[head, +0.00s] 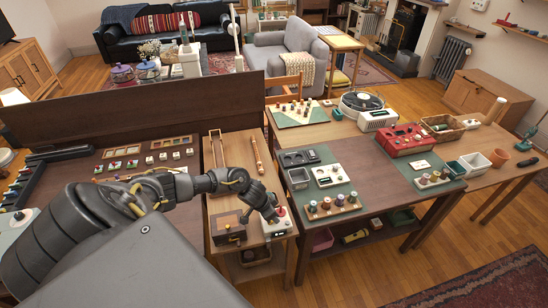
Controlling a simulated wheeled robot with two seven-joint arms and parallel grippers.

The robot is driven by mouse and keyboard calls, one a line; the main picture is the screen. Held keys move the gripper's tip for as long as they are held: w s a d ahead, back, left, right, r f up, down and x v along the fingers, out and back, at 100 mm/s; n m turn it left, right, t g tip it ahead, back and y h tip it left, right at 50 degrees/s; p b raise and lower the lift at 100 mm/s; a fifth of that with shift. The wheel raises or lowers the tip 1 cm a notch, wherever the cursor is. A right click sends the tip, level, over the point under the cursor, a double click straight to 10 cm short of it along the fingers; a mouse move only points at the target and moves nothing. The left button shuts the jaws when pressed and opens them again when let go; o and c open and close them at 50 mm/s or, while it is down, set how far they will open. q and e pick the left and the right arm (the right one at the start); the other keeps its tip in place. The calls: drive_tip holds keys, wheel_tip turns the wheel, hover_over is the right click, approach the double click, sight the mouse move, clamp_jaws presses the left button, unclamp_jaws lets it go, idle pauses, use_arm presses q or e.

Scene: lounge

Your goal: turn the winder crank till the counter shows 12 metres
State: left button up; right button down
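My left arm reaches in from the left, and its gripper (271,214) points down at a small white box (277,232) on the narrow wooden table. The box has a red part on top and a small dark display on its front; the digits are too small to read. A wooden box (228,229) with a dark top and a small brass-coloured fitting stands just left of it. I cannot tell which part is the winder crank; the gripper hides some of the white box. Whether the fingers are open or touching anything is unclear. My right gripper is not in view.
Two wooden rails (256,155) lie farther back on the narrow table. Floor is free at lower right.

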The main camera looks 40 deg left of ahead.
use_arm(q)
drive_tip(key=shift+x, duration=1.1)
clamp_jaws()
